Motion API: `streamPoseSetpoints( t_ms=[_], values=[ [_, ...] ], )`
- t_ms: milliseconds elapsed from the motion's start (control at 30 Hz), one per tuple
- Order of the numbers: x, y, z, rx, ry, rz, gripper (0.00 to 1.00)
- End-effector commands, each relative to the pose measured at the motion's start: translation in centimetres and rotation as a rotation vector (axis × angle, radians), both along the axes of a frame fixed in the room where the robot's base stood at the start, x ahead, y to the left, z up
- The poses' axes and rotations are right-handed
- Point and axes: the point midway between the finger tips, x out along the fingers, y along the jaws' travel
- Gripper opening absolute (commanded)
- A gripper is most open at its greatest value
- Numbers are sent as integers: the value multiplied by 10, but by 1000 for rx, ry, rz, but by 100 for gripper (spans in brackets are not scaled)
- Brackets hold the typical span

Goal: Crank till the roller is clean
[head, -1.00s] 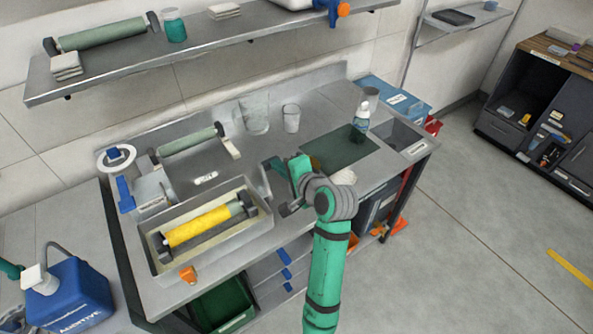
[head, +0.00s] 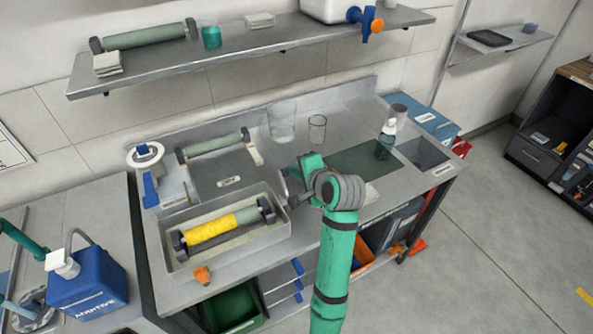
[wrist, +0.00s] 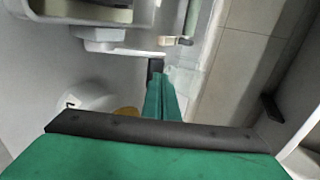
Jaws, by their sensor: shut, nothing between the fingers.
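The roller (head: 222,228) lies in a grey wash tray (head: 160,228) on the bench in the head view. Bright yellow ink covers most of its length; a grey-green part shows at its right end. My gripper (wrist: 158,72) is shut and empty in the wrist view, its fingers just below the tray wall (wrist: 75,12) in that picture. In the head view my arm ends just right of the tray, and my wrist hides the fingertips and most of what is at the tray's right end. I cannot tell whether the gripper touches a crank.
An orange knob (head: 202,275) sits at the tray's front. Behind it are a second roller (head: 212,144), a clear beaker (head: 282,122) and a glass (head: 317,128). A spray bottle (head: 386,138) stands by a green mat (head: 358,160). A blue additive jug (head: 88,290) is at left.

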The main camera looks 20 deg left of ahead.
Motion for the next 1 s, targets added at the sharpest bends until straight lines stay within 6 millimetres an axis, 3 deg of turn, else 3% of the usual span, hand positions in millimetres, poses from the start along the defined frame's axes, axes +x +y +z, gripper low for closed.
streamPoseSetpoints(
  t_ms=[367, 700, 1000],
  values=[
    [-7, -11, 13, 0, -3, -1, 0],
    [-39, -53, 58, 0, -5, -4, 0],
    [-62, -73, 85, 0, -2, 3, 0]
  ],
)
